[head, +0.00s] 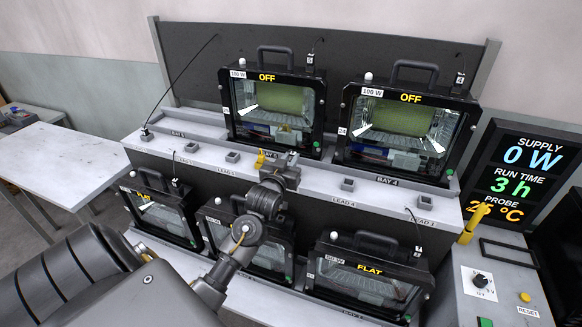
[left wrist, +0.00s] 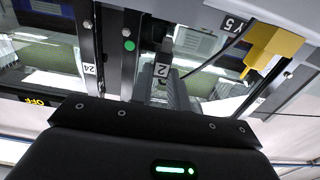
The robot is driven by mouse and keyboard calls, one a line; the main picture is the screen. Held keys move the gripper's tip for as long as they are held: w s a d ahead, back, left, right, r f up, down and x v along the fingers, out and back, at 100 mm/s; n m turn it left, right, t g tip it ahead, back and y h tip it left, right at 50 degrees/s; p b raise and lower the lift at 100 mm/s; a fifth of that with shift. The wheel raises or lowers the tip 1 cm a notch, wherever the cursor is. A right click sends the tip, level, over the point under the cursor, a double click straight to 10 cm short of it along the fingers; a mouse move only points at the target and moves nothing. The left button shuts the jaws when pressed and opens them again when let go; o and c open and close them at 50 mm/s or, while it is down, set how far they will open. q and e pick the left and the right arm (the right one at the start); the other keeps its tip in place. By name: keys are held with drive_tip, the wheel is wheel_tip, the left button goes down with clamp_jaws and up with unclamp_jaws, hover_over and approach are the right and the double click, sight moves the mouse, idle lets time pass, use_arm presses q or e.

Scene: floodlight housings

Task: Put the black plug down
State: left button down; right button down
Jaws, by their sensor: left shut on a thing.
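My left gripper (head: 291,160) is at the back of the grey lead shelf (head: 315,181), in front of the upper left housing. In the left wrist view its fingers (left wrist: 163,80) are shut on the black plug (left wrist: 162,56), which carries a white tag marked 2. In the head view the gripper hides most of the plug. Whether the plug touches the shelf or a socket cannot be told. My right gripper is not in view.
A yellow piece (head: 262,158) stands on the shelf just left of the gripper; the left wrist view shows it close by (left wrist: 272,48). Empty-looking square sockets (head: 233,157) line the shelf. Two housings reading OFF (head: 272,100) stand behind, several below. A display (head: 525,170) reads 0 W.

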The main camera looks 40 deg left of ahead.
use_arm(q)
drive_tip(key=shift+w+f, duration=0.25)
wheel_tip(320, 180, down, 2)
drive_tip(key=shift+f+p, duration=0.1)
drive_tip(key=shift+p, duration=0.7)
drive_tip(key=shift+f, duration=0.55)
drive_tip(key=c, duration=1.3)
unclamp_jaws()
drive_tip(key=shift+f, duration=0.1)
drive_tip(key=shift+c, duration=0.2)
